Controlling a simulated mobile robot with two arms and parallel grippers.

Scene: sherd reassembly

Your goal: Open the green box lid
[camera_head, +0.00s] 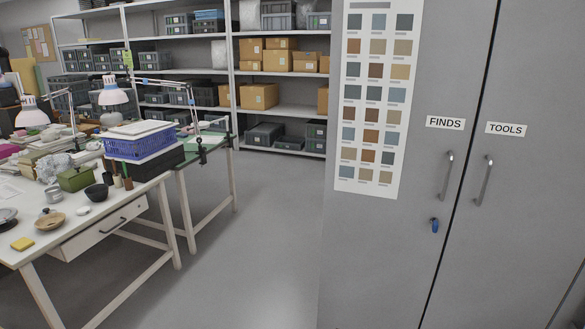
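A small green box (76,180) stands on the white worktable at the left, near the table's middle. Its lid appears closed, though it is small in the view and details are hard to tell. Neither of my grippers is in view.
The white worktable (100,213) also holds a dark bowl (96,192), a yellow sponge (22,243) and a blue basket (140,146) behind. A grey cabinet (385,250) labelled FINDS and TOOLS fills the right. Grey floor (245,240) between them is clear. Shelves with boxes stand behind.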

